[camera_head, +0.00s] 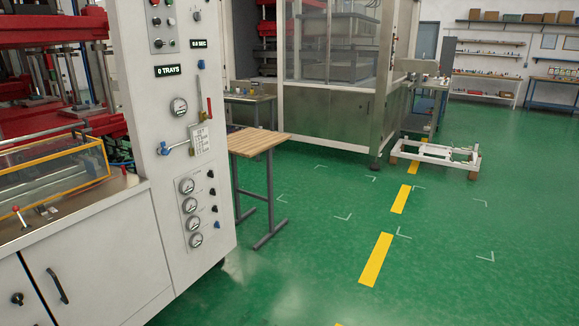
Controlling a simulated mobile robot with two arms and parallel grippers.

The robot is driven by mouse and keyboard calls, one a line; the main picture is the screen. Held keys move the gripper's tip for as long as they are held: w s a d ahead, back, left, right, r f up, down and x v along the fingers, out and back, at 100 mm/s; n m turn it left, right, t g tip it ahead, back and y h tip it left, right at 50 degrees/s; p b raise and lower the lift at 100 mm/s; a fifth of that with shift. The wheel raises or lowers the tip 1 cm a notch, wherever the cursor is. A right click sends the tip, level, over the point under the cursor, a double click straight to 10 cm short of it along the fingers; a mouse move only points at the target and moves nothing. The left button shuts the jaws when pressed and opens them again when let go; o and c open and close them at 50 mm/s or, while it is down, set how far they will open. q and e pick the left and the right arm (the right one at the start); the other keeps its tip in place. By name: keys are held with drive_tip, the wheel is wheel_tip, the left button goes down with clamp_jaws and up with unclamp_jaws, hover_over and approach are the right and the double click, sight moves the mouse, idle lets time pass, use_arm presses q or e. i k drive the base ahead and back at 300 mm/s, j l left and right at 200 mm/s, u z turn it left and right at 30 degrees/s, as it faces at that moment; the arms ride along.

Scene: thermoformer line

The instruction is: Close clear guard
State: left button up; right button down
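A clear guard (62,168) with an orange-yellow edge frame is at the left of the head view, on the front of the white and red machine. Rollers or bars show through its clear panel. Its left part is cut off by the picture edge, and I cannot tell how far it is open. A lever with a red knob (17,210) stands on the metal ledge in front of it. Neither of my grippers is in view.
The white control panel (178,110) with gauges and valves stands right of the guard. A low white wheeled frame (436,153) stands on the green floor farther back. The floor (310,250) at front right is clear.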

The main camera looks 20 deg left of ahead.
sight(12, 169)
drive_tip(key=i+j+u, duration=0.1)
drive_tip(key=i+u, duration=0.15)
drive_tip(key=u, duration=0.15)
drive_tip(key=i+u, duration=0.25)
drive_tip(key=u, duration=0.2)
drive_tip(key=i+u, duration=0.4)
drive_tip(key=i+l+u, duration=0.1)
drive_tip(key=u, duration=0.3)
drive_tip(key=i+l+u, duration=0.25)
drive_tip(key=u, duration=0.15)
